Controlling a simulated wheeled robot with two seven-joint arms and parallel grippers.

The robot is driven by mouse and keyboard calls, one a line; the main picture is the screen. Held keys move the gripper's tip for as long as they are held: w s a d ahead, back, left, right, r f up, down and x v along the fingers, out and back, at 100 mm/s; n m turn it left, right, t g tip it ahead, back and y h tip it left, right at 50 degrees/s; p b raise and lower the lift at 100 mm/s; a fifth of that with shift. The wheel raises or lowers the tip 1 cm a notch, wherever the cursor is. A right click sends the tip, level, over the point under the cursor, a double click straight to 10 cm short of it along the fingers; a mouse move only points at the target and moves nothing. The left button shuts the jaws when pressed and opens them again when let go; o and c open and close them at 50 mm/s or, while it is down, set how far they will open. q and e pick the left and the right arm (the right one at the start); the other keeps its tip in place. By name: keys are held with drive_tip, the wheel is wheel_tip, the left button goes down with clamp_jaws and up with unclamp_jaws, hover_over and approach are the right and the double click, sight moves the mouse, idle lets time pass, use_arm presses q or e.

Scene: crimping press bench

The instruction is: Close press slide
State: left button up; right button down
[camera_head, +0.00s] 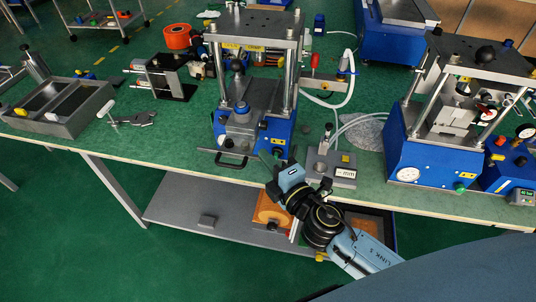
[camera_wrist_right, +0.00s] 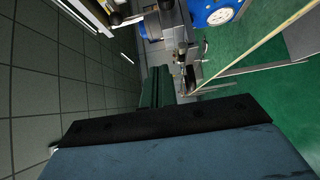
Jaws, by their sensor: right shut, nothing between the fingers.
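The middle press (camera_head: 255,128) has a blue base, steel posts and a dark top plate. Its grey slide (camera_head: 241,122) shows at the front between the posts, with a blue round part on top. A black bar handle (camera_head: 231,160) sticks out from the front, over the bench edge. My right gripper (camera_head: 268,158) is shut and empty, just right of the handle's right end; I cannot tell whether they touch. In the right wrist view the dark fingers (camera_wrist_right: 157,87) are together, pointing at metal parts. My left gripper is out of view.
A grey block with a lever (camera_head: 331,165) stands close to the right of my gripper. Another blue press (camera_head: 440,150) with a gauge is farther right. A grey two-part tray (camera_head: 62,105) and a clamp (camera_head: 133,118) lie left. Green bench top is clear between clamp and press.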

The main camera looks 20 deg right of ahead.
drive_tip(key=shift+w+d, duration=0.1)
drive_tip(key=shift+w, duration=0.1)
idle(0.3)
